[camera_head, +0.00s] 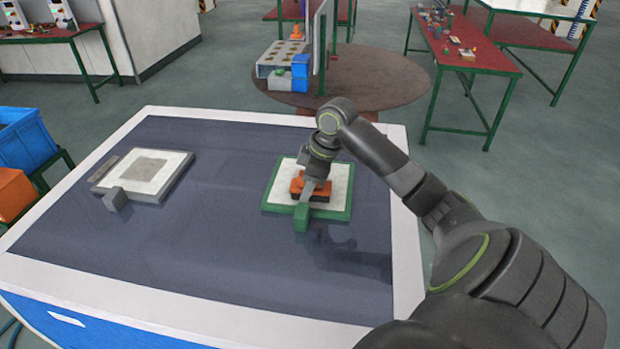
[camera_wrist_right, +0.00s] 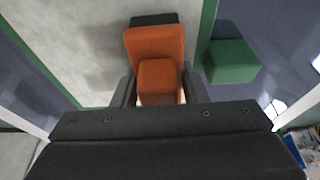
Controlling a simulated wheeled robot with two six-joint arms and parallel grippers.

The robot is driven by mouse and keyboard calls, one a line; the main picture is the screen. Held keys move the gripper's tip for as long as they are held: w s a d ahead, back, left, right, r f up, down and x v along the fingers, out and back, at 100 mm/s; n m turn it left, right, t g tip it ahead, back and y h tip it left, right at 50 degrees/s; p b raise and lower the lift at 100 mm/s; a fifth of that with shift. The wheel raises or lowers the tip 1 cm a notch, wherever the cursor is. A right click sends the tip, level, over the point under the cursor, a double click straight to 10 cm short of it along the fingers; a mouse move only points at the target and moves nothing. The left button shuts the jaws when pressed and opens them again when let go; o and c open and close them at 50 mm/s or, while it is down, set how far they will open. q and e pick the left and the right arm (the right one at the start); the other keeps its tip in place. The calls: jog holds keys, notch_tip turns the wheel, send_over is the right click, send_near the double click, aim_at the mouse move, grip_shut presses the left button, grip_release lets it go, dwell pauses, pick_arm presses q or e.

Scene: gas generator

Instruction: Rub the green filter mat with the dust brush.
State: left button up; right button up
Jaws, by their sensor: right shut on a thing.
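The green filter mat (camera_head: 273,197) lies on the right side of the table; it has a green frame, a pale middle and a green block (camera_head: 301,217) at its near edge. The orange dust brush (camera_head: 296,183) is over the pale middle of the mat, with a dark underside. My right gripper (camera_head: 311,187) is shut on the brush's orange grip, which also shows between the fingers in the right wrist view (camera_wrist_right: 160,82). I cannot tell whether the brush touches the mat. My left gripper is not in view.
A grey-framed mat (camera_head: 177,181) with a grey block lies on the left of the dark tabletop (camera_head: 190,260). The middle of the table is clear. A blue bin (camera_head: 32,140) and an orange bin (camera_head: 14,193) stand beyond its left edge.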

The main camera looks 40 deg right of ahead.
aim_at(298, 181)
jog(key=shift+s+a, duration=0.2)
jog(key=shift+a, duration=0.1)
jog(key=shift+w+a+f, duration=0.1)
jog(key=shift+w+a, duration=0.3)
jog(key=shift+w, duration=0.15)
jog(key=shift+w+d, duration=1.1)
jog(key=shift+d, duration=0.3)
jog(key=shift+w+d, duration=1.15)
jog(key=shift+d, duration=0.2)
jog(key=shift+w+d, duration=1.1)
jog(key=shift+d, duration=0.3)
jog(key=shift+w+a+r, duration=0.2)
jog(key=shift+w+a, duration=0.15)
jog(key=shift+w, duration=0.15)
jog(key=shift+w+a, duration=0.1)
jog(key=shift+s+a+f, duration=0.15)
jog(key=shift+s+a, duration=0.25)
jog(key=shift+a, duration=0.15)
jog(key=shift+s+a, duration=0.7)
jog(key=shift+s, duration=0.05)
jog(key=shift+s+a+f, duration=0.1)
jog(key=shift+s+a, duration=0.35)
jog(key=shift+a, duration=0.25)
jog(key=shift+s+a, duration=0.9)
jog(key=shift+a, duration=0.25)
jog(key=shift+s+a, duration=0.9)
jog(key=shift+a, duration=0.2)
